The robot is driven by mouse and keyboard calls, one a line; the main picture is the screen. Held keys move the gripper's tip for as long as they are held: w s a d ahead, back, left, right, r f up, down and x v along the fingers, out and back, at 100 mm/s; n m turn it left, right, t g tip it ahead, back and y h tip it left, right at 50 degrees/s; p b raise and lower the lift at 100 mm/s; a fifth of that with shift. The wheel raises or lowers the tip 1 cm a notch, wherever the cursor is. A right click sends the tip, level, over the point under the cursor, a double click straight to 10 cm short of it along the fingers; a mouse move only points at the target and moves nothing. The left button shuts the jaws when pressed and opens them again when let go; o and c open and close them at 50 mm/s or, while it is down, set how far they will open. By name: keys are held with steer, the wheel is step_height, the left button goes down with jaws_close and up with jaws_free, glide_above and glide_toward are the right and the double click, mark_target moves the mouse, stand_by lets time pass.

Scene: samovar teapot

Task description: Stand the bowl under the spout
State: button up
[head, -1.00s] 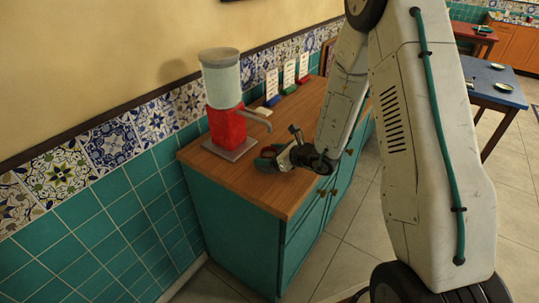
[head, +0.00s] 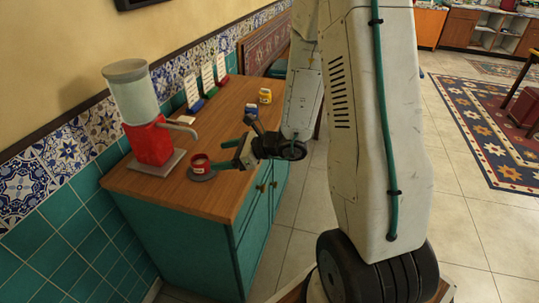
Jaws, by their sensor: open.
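The dispenser has a pale tank above a red base (head: 152,145), with a grey spout (head: 184,128) reaching right. A small red vessel with a pale label, seemingly the bowl (head: 199,164), stands upright on a dark round plate (head: 203,178) on the wooden counter. It appears below the spout tip in the picture; exact alignment in depth cannot be told. My gripper (head: 228,156) is open, just right of the vessel, its teal fingers pointing left towards it. The fingers look clear of the vessel, though the gap is small.
The dispenser stands on a grey base plate (head: 158,167). Cards on green, red and blue stands (head: 208,80) line the wall. A yellow jar (head: 265,96) and a small blue item (head: 251,109) stand further back. The counter's front end (head: 170,193) is bare.

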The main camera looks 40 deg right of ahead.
steer(key=s+a+r+n+g+y, duration=0.2)
steer(key=s+a+r+n+g, duration=0.8)
steer(key=s+r+n, duration=0.5)
steer(key=s+d+r+n+h, duration=0.2)
steer(key=s+d+n+h, duration=0.2)
steer(key=s+n+h, duration=0.1)
steer(key=s+d+r+n+t+h, duration=0.1)
steer(key=s+d+r+n+h, duration=0.1)
steer(key=s+d+n+h, duration=0.2)
steer(key=s+n+h, duration=0.2)
steer(key=s+n, duration=0.1)
steer(key=s, duration=0.1)
steer(key=shift+s+d, duration=0.3)
